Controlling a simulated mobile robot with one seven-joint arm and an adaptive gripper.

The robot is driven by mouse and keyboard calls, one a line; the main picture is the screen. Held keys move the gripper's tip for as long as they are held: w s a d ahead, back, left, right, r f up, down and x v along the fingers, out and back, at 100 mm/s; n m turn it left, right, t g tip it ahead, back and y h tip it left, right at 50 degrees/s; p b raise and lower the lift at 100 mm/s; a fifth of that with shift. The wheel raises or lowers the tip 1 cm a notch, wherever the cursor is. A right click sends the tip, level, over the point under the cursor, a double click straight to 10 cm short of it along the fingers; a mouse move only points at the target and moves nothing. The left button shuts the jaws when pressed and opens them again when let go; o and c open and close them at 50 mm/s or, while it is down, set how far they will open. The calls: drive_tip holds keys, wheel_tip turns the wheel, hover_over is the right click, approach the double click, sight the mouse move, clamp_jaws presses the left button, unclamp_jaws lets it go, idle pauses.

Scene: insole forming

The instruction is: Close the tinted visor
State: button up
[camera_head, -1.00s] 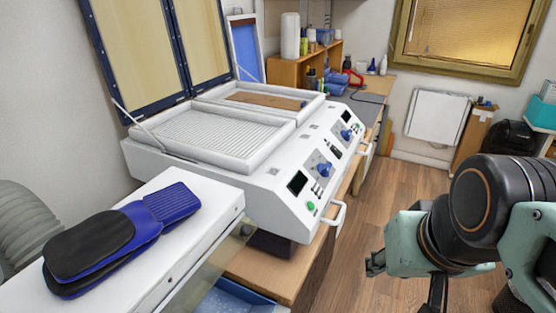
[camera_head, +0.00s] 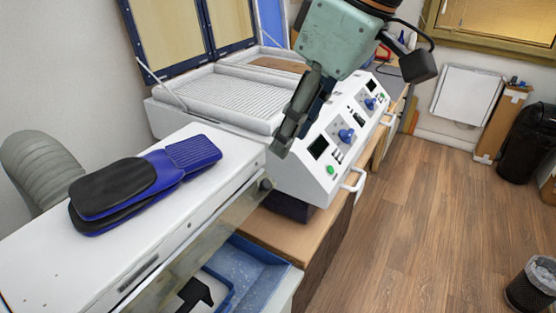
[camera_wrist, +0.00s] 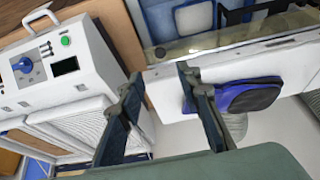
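The tinted visor (camera_head: 222,218) is a see-through brownish panel along the front edge of the white cabinet (camera_head: 60,262). It hangs below the cabinet's top, slanting down, and a dark knob (camera_head: 266,184) sits near its right end. In the wrist view the visor (camera_wrist: 235,42) lies beyond the fingers, near the top. My gripper (camera_head: 282,146) is above the gap between the cabinet's right end and the white press. Its two fingers (camera_wrist: 160,78) are spread with nothing between them, and they look apart from the visor.
The white press (camera_head: 310,178) with raised lids stands behind and right of the cabinet. Black and blue insoles (camera_head: 120,188) lie on the cabinet top. A blue bin (camera_head: 258,266) sits below the visor. The wooden floor at right is clear up to a waste bin (camera_head: 532,285).

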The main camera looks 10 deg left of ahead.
sight(266, 182)
drive_tip(key=x, duration=1)
drive_tip(key=shift+a+f, duration=0.1)
drive_tip(key=shift+f, duration=0.2)
drive_tip(key=shift+c, duration=0.4)
clamp_jaws()
